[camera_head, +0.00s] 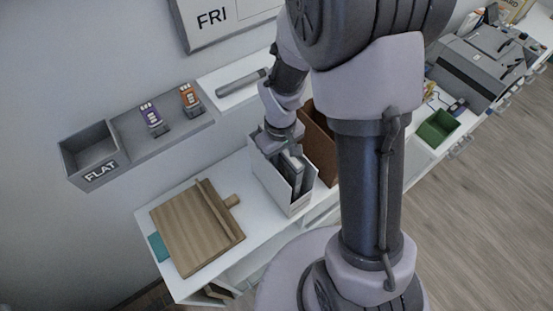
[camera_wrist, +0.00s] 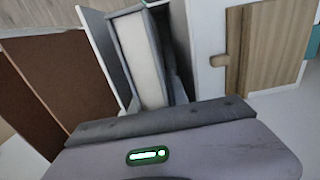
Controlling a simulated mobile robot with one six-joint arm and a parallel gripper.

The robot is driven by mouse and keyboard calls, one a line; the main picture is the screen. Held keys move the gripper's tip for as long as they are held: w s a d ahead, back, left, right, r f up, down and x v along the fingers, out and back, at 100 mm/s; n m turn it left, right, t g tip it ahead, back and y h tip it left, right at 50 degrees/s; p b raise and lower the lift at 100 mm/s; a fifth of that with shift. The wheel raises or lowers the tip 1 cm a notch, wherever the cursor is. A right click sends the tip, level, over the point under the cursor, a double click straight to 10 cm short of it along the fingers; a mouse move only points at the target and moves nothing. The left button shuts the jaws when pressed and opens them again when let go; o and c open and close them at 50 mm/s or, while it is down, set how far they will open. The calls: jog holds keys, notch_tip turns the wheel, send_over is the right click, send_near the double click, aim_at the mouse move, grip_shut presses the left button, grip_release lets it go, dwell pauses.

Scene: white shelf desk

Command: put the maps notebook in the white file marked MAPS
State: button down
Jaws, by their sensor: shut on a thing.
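The white file (camera_head: 267,180) stands upright on the white desk; no MAPS marking is readable on it. My gripper (camera_head: 287,148) is at the top of the file, pointing down, and is shut on a grey notebook (camera_head: 296,173). The notebook stands upright between the file's walls. In the wrist view the notebook's pale page edge (camera_wrist: 140,58) shows between grey covers, with a white file wall (camera_wrist: 103,48) to the left and another to the right. The notebook's title and lower end are hidden, so I cannot tell whether it touches the file's bottom.
A brown file (camera_head: 318,145) stands close beside the white file, on its right. A wooden board (camera_head: 185,230) lies to the left, over a teal item (camera_head: 158,247). A wall shelf with a grey FLAT bin (camera_head: 92,155) is behind. A green tray (camera_head: 437,128) is farther right.

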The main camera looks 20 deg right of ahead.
jog(key=shift+s+d+r, duration=0.1)
jog(key=shift+s, duration=0.15)
jog(key=c, duration=1.6)
grip_release()
jog(key=shift+o, duration=0.2)
notch_tip(320, 180, up, 12)
jog(key=p, duration=0.4)
jog(key=shift+m+t, duration=0.5)
jog(key=shift+m, duration=0.1)
jog(key=r, duration=0.4)
jog(key=shift+s+a+r, duration=0.1)
jog(key=shift+s+a, duration=0.15)
jog(key=shift+s, duration=0.1)
jog(key=s+a+r+m+t+y, duration=0.2)
jog(key=s+r+m, duration=0.4)
jog(key=s+r, duration=0.6)
jog(key=a+t, duration=0.1)
jog(key=t, duration=0.1)
jog(key=shift+a+r+m+t, duration=0.15)
jog(key=shift+a+m+t, duration=0.05)
jog(key=shift+m+t, duration=0.2)
